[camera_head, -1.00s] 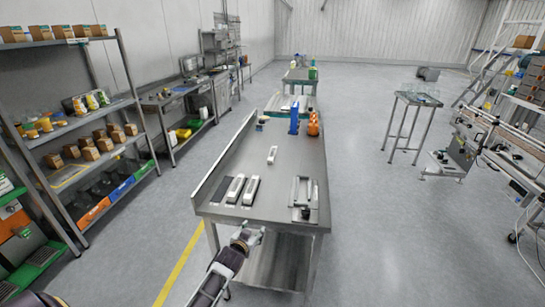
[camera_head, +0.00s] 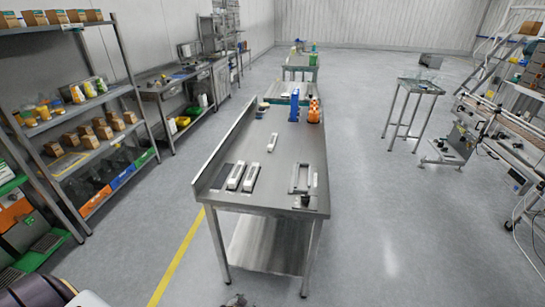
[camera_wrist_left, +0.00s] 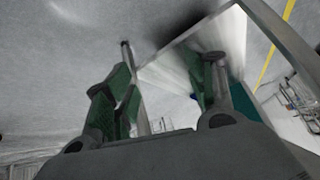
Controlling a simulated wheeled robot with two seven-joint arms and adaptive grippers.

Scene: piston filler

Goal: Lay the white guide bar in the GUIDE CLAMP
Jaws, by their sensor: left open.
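Two white bars, one (camera_head: 236,176) and another (camera_head: 251,178), lie side by side at the near left of the steel table (camera_head: 262,201), beside a dark strip (camera_head: 223,176). A third white piece (camera_head: 273,142) lies alone near the table's middle. A pale, framed fixture (camera_head: 294,180) with a dark knob (camera_head: 305,200), apparently the guide clamp, is at the near right; its label is unreadable. My left gripper shows in the left wrist view (camera_wrist_left: 163,88), its green-padded fingers apart and nothing between them. It is clear of the bars, beyond the table's near edge.
A blue item (camera_head: 294,112) and orange bottles (camera_head: 314,111) stand at the table's far end. A raised rim (camera_head: 222,150) runs along its left side.

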